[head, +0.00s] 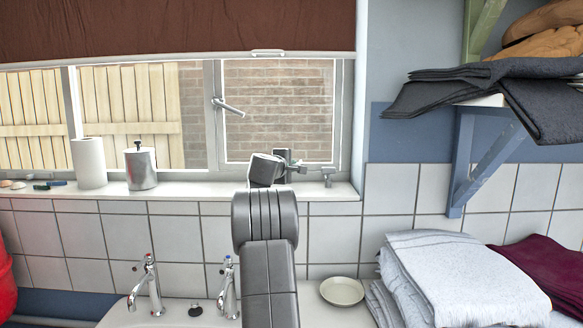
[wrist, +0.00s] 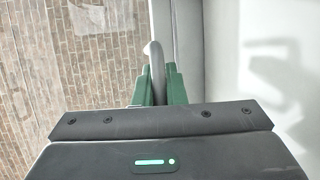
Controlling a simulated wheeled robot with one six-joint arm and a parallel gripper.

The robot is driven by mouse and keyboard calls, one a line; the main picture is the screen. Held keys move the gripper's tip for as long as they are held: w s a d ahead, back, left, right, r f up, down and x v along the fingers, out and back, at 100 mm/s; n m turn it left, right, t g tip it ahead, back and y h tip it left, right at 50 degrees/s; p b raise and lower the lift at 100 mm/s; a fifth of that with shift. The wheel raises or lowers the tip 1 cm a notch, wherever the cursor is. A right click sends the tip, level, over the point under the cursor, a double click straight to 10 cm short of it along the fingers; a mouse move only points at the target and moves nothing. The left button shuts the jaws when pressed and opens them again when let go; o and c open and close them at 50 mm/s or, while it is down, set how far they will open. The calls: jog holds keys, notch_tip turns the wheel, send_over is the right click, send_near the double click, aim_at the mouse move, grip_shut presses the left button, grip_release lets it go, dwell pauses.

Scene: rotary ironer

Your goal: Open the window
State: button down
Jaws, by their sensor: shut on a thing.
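The window (head: 280,105) has a pale frame and a right-hand pane showing a brick wall. That pane sits in or close to its frame; I cannot tell if there is a small gap. Its lever handle (head: 230,107) is on the left upright, tilted down to the right, with nothing on it. My gripper (head: 299,167) is at the bottom of this pane, just above the sill. In the wrist view its green fingers (wrist: 153,87) are shut on a grey rounded metal bar (wrist: 153,55), which looks like the window stay. My arm hides part of the lower frame.
The sill (head: 210,190) carries a paper roll (head: 89,163) and a metal canister (head: 140,167) at left. A small metal fitting (head: 328,175) stands right of my gripper. Below are taps (head: 150,285) and a dish (head: 342,291). Folded towels (head: 465,275) and a loaded shelf bracket (head: 485,165) are at right.

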jog(key=shift+w+a+r+m+g+h+p, duration=0.15)
jog(key=shift+w+a+m+g+h+p, duration=0.15)
jog(key=shift+w+h+p, duration=0.4)
jog(key=shift+w+a+r+m+g+h+p, duration=0.25)
jog(key=shift+w+p, duration=0.2)
jog(key=shift+p, duration=0.5)
jog(key=shift+w+a+f+m+g+h+p, duration=0.15)
jog(key=shift+w+f+m+g+h+p, duration=0.2)
jog(key=shift+w+m+p, duration=0.4)
jog(key=shift+s, duration=0.15)
jog(key=c, duration=1.5)
grip_release()
jog(key=shift+s+a, duration=0.25)
jog(key=shift+s, duration=0.05)
jog(key=b+v, duration=0.4)
jog(key=v, duration=0.9)
jog(key=shift+f, duration=0.15)
